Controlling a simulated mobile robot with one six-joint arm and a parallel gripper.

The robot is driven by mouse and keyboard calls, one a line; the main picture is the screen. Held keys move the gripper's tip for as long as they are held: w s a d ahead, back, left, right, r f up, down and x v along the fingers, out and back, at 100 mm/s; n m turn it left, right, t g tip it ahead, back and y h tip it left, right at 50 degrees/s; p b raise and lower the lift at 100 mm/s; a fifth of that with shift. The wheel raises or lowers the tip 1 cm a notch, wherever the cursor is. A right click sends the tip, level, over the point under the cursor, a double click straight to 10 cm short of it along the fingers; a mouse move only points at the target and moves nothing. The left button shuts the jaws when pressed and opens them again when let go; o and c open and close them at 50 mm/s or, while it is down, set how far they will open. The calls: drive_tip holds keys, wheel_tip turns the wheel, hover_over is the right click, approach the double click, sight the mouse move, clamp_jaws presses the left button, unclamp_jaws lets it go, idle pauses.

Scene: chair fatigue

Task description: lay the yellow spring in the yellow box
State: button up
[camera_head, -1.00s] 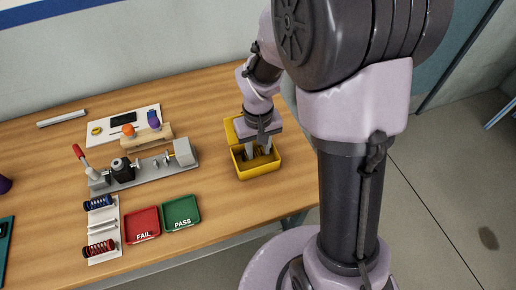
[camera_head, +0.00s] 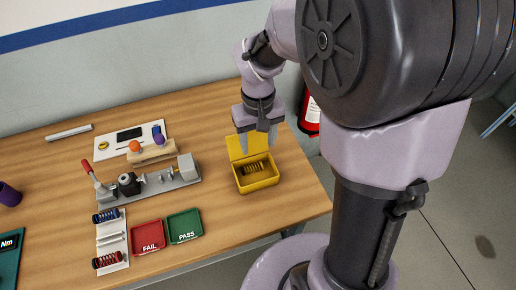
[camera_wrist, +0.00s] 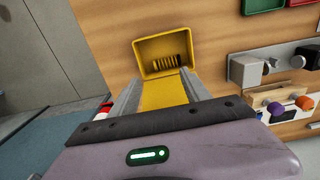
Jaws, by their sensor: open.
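The yellow box (camera_head: 258,184) stands on the right part of the table with its lid (camera_head: 247,146) open and raised at the back. The yellow spring (camera_head: 256,168) lies inside the box; its coils look dark yellow in the shade. The wrist view shows the box (camera_wrist: 140,58) and the spring (camera_wrist: 170,66) in it beyond the fingers. My gripper (camera_head: 257,136) is open and empty, above and behind the box near the lid. In the wrist view the lid (camera_wrist: 165,92) shows between the two fingers; I cannot tell whether they touch it.
A green PASS tray (camera_head: 184,224) and a red FAIL tray (camera_head: 148,236) lie left of the box. A white rack (camera_head: 111,240) holds a blue and a red spring. A grey test fixture (camera_head: 150,185) with a red-handled lever stands behind the trays. The table is bare around the box.

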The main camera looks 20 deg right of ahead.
drive_tip(key=s+a+r+m+t+y, duration=0.1)
drive_tip(key=s+a+r+m+t, duration=0.1)
drive_tip(key=s+r, duration=0.4)
drive_tip(key=s+a+r+m+t+y, duration=0.1)
drive_tip(key=s+a+r+m+t, duration=0.1)
drive_tip(key=s+r, duration=0.5)
drive_tip(key=shift+s+a+r+t, duration=0.3)
drive_tip(key=shift+s+a+t, duration=0.3)
drive_tip(key=shift+s+t, duration=0.25)
drive_tip(key=shift+w, duration=0.1)
